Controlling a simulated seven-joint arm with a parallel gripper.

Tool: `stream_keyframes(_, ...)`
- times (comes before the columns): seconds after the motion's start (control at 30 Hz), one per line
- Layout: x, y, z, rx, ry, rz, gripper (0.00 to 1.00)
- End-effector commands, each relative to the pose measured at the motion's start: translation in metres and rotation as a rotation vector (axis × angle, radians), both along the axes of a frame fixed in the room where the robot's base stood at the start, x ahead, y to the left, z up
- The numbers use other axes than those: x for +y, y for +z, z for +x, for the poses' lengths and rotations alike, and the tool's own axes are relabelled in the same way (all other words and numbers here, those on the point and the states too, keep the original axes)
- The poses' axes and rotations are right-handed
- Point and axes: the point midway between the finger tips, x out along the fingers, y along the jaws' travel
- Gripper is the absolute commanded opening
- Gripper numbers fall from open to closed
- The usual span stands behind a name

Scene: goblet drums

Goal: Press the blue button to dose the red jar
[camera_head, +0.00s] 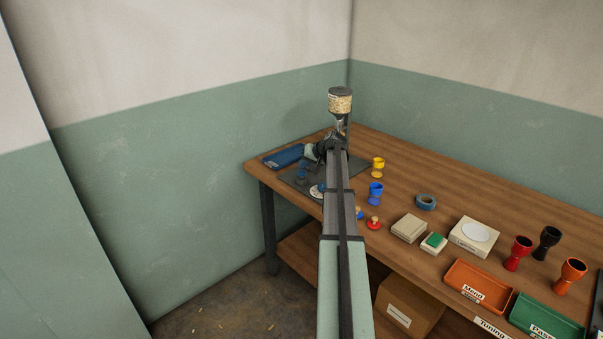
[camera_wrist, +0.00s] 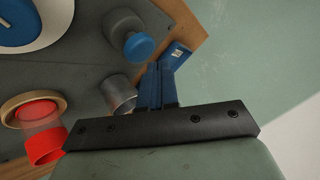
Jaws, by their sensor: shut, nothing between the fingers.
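Two blue round things show in the wrist view: a blue cap on a grey stub (camera_wrist: 138,46), and a larger blue disc in a white ring (camera_wrist: 20,25), cut off at the top left. I cannot tell for sure which is the button. My gripper (camera_wrist: 160,70) is shut and empty, above the dark board and apart from both blue things. In the head view my arm hides most of this spot.
A grain hopper (camera_head: 340,103) stands at the table's far corner. A blue tray (camera_head: 283,156) lies at the left edge.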

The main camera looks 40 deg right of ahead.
Motion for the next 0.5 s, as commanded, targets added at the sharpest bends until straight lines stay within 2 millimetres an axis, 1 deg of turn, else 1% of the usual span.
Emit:
stream_keyframes(0.2,-0.0001,-0.0009,0.0000,0.000,0.000,0.000,0.00)
stream_keyframes(0.5,0.0000,-0.0085,0.0001,0.000,-0.001,0.001,0.00)
